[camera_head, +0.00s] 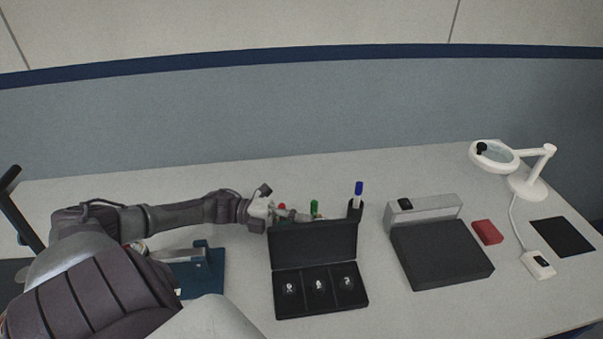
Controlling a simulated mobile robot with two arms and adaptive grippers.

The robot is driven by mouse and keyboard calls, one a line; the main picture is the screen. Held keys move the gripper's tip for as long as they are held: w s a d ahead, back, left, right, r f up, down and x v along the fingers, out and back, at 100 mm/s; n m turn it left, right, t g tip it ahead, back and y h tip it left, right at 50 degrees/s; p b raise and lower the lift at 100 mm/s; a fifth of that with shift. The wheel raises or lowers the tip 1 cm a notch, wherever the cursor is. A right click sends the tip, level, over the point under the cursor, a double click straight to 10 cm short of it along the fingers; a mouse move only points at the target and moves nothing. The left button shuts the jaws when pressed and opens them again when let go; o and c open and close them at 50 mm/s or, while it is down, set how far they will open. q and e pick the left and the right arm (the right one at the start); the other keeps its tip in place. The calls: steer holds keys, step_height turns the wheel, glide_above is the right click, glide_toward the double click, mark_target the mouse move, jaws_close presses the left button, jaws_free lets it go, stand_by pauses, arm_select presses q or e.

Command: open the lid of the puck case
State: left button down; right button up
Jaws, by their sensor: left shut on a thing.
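The black puck case (322,310) stands on the table in the middle of the view, with three compartments that each hold a small shiny piece. Its lid (315,243) stands up steeply at the back of the case, so the inside shows. My left gripper (290,214) is at the lid's top edge, towards its left corner, and is shut on the lid. The lid partly hides the fingertips. My right gripper is not in view.
A black block with a grey unit (425,208) stands right of the case. A red block (487,232), a white magnifier lamp (530,183) and a black mat (562,236) are farther right. A blue-capped marker (358,190) stands behind the lid. A blue fixture (208,280) is at left.

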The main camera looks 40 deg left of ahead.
mark_target(302, 226)
arm_select(q)
steer(key=shift+d+r+p, duration=0.1)
steer(key=shift+r+p, duration=0.1)
steer(key=shift+p, duration=0.15)
steer(key=s+d+r+m+y+p, duration=0.1)
steer(key=d+m+p, duration=0.1)
steer(key=p, duration=0.2)
steer(key=shift+s+r, duration=0.35)
steer(key=shift+f, duration=0.1)
steer(key=c, duration=1.2)
jaws_free()
steer(key=shift+a, duration=0.15)
